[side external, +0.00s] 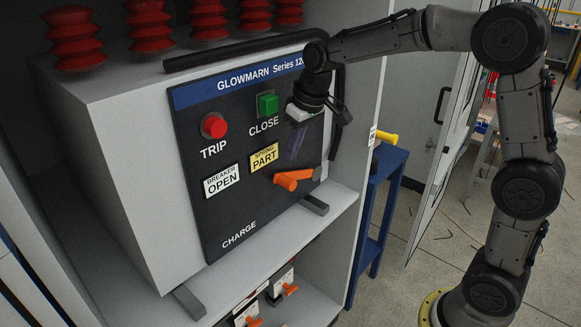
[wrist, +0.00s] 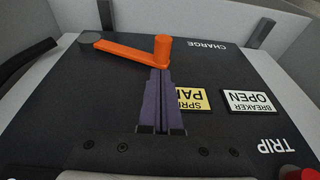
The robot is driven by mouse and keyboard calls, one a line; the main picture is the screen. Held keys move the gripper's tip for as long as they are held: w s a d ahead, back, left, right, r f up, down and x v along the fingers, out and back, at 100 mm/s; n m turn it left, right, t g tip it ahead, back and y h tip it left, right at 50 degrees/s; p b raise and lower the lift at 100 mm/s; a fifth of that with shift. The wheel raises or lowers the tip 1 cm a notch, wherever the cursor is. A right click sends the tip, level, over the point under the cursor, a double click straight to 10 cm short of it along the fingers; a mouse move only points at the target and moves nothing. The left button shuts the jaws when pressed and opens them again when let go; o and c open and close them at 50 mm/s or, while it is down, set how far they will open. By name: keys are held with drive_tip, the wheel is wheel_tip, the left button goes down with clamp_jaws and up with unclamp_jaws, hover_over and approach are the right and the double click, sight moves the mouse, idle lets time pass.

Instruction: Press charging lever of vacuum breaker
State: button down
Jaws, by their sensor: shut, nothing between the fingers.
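The orange charging lever (side external: 293,178) sits on the dark breaker panel (side external: 205,130), to the right of the yellow "PART" label. It points left from its pivot, with a round knob at its free end. In the wrist view the lever (wrist: 128,50) runs from a grey pivot to the upright knob (wrist: 162,48). My gripper (side external: 292,160) is shut and empty, its purple fingers pointing down just above the knob. In the wrist view my gripper's fingertips (wrist: 160,72) are close beside the knob. I cannot tell whether they touch it.
A red TRIP button (side external: 214,125) and a green CLOSE button (side external: 268,104) stand out above the lever. A black bar (side external: 235,50) runs along the panel top and down the right. Labels read breaker "OPEN" (side external: 221,181) and "PART" (side external: 264,157). Cabinet walls flank the panel.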

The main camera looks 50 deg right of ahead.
sight(287, 178)
drive_tip(key=shift+a+f, duration=0.15)
drive_tip(key=shift+f, duration=1)
drive_tip(key=shift+a+f, duration=0.1)
drive_tip(key=shift+f, duration=1)
drive_tip(key=shift+a+f, duration=0.1)
